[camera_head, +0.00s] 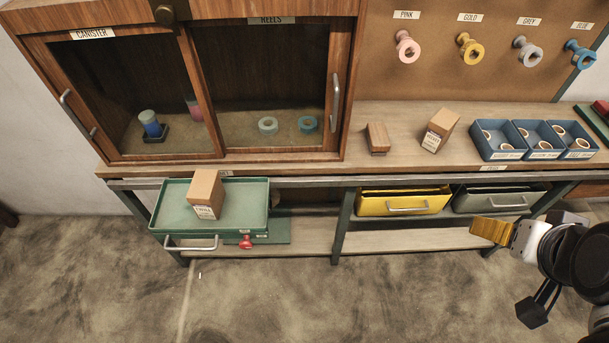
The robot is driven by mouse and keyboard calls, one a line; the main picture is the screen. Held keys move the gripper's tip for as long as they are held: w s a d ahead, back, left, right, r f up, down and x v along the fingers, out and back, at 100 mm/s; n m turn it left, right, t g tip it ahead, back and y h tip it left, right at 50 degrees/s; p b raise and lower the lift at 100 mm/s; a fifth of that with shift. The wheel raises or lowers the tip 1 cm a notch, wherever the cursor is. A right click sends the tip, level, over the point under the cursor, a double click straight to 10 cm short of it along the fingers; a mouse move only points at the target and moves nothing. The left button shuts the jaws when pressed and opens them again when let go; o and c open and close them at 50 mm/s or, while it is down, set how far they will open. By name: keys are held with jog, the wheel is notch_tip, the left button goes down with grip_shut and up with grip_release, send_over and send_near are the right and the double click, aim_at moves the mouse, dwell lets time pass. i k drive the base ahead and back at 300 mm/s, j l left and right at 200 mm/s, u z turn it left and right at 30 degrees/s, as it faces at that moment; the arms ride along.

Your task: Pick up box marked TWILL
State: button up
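A small brown cardboard box (207,188) with a white label that appears to read TWILL stands upright on the green tray-like drawer (250,195), which is pulled out at the left under the bench. My gripper (491,231) is at the right edge of the view, in front of the bench and far to the right of the box. Its end shows a gold-yellow part, and I cannot tell whether the fingers are open or shut. Nothing touches the box except the drawer under it.
Another labelled box (440,130) stands on the bench beside a wooden block (377,138). Blue bins (499,153) are to the right. Yellow (402,203) and grey-green (497,201) drawers sit below. The floor in front is clear.

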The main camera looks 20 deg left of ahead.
aim_at(207, 193)
jog(key=u, duration=2.1)
